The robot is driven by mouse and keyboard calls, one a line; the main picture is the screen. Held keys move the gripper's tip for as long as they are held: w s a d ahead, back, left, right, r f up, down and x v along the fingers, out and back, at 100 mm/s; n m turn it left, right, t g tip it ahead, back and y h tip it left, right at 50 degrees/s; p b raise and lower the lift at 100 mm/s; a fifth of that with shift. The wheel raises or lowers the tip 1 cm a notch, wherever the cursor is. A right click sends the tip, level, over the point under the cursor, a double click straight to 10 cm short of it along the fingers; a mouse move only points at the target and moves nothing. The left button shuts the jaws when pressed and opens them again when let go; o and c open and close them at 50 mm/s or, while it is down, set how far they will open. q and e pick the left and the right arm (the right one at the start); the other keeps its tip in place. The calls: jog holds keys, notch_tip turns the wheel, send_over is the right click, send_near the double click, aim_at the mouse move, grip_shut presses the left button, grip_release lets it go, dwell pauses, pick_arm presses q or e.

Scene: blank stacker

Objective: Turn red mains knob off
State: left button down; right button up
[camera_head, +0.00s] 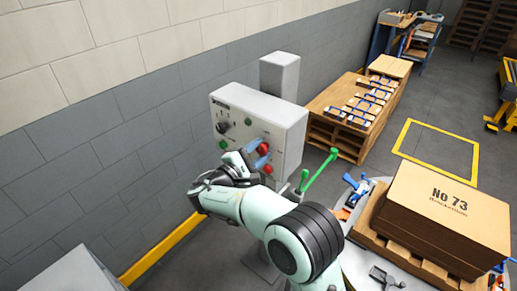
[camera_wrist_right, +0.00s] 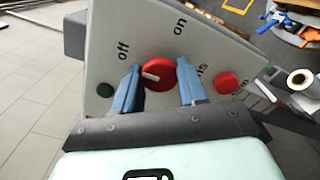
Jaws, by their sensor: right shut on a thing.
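The red mains knob (camera_wrist_right: 158,70) is on the face of a pale grey control box (camera_head: 230,103). In the right wrist view, "off" is printed to its upper left and "on" above it to the right. A short white mark on the knob lies toward its left side. My right gripper (camera_wrist_right: 160,88) has one blue finger on each side of the knob and is shut on it. In the head view, the gripper (camera_head: 258,152) reaches the box front and partly covers the knob (camera_head: 263,148). My left gripper is not in view.
Near the knob are a red button (camera_wrist_right: 226,82), a green button (camera_wrist_right: 105,90) and a black knob (camera_head: 223,127). A green-handled lever (camera_head: 320,170) stands right of the box. A cardboard box (camera_head: 447,205) sits on a pallet at the right.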

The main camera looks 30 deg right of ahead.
dwell(0.4)
jog(key=o, duration=1.1)
jog(key=shift+c, duration=0.2)
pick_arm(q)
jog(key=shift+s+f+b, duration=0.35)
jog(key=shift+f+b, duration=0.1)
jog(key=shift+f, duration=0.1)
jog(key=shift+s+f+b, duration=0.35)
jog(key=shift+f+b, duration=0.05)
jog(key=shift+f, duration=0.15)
pick_arm(e)
jog(key=v, duration=1.3)
jog(key=shift+a, duration=0.2)
jog(key=shift+s+f, duration=0.1)
jog(key=shift+f, duration=0.05)
